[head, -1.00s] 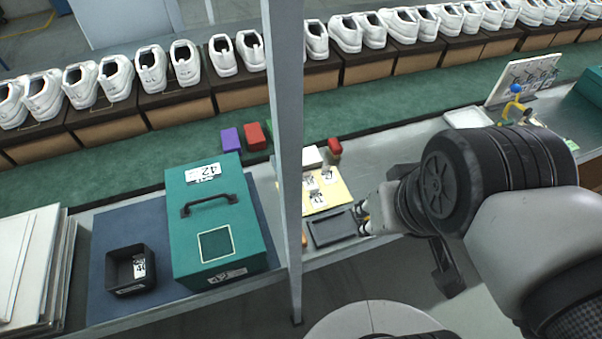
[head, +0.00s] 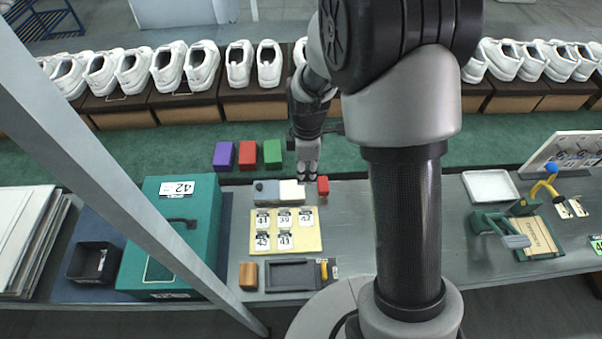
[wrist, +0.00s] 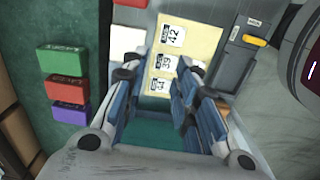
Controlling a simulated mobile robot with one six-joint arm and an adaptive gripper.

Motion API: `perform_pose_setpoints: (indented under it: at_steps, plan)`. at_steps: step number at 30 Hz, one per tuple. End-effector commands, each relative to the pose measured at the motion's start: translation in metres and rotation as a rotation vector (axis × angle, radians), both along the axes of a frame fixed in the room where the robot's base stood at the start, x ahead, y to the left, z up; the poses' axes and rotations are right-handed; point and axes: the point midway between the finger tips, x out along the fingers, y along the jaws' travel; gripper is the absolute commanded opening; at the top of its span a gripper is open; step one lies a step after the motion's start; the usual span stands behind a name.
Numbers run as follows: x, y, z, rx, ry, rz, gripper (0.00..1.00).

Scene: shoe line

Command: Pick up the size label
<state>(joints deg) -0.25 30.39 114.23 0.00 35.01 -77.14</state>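Several white size labels lie on a pale yellow board (head: 294,246) on the grey bench. The back row reads about 41 (head: 262,219), 39 (head: 284,219) and 42 (head: 305,218), with more in front. In the wrist view a 42 label (wrist: 173,34), a 39 label (wrist: 166,63) and a 41 label (wrist: 160,86) show beyond my fingers. My gripper (head: 307,175) hangs over the bench's back edge, behind the board. In the wrist view its fingers (wrist: 157,80) stand wide apart with nothing between them. It touches no label that I can see.
Purple (head: 223,156), red (head: 247,155) and green (head: 272,153) blocks sit on the green belt beside my gripper. A small red-topped item (head: 322,186) stands close by. A black tray (head: 292,277) lies before the board. A green box (head: 165,215) stands left, behind a slanted post (head: 120,165).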

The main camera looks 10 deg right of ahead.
Motion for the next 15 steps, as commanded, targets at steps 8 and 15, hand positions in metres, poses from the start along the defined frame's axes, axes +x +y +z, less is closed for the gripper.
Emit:
perform_pose_setpoints:
  at_steps: [8, 15]
  plan:
    - [0.001, 0.000, -0.045, 0.000, 0.011, 0.026, 0.28]
    - [0.000, 0.001, -0.098, 0.000, 0.010, 0.025, 0.28]
